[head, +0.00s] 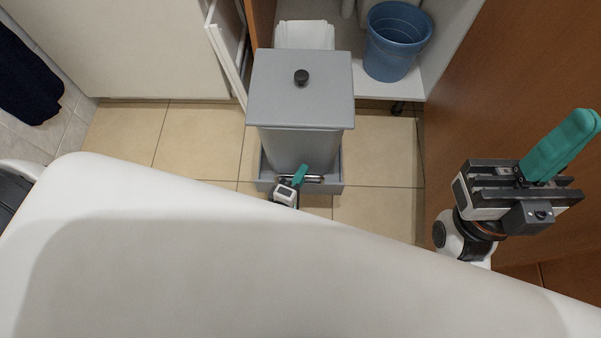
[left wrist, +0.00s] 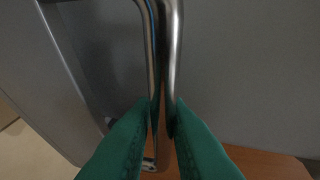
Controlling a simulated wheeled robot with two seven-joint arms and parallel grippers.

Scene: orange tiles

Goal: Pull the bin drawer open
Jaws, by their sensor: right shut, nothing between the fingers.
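The bin drawer (head: 336,187) is a grey tray-like base low at the centre of the head view, standing out in front of the cabinet. A grey bin with a flat lid (head: 270,88) and dark knob stands in it. A chrome bar handle (head: 314,179) is on the drawer's front; it also fills the middle of the left wrist view (left wrist: 164,50). My left gripper (head: 300,176) is at the handle, its green fingers (left wrist: 163,118) closed on the bar from both sides. My right gripper (head: 590,122) is shut and empty, raised at the right, away from the drawer.
A blue bucket (head: 396,42) stands on the white cabinet floor behind the bin. A white open door (head: 228,50) is left of the bin, and a brown wooden panel (head: 500,80) is at the right. Tiled floor (head: 195,140) is clear left of the drawer.

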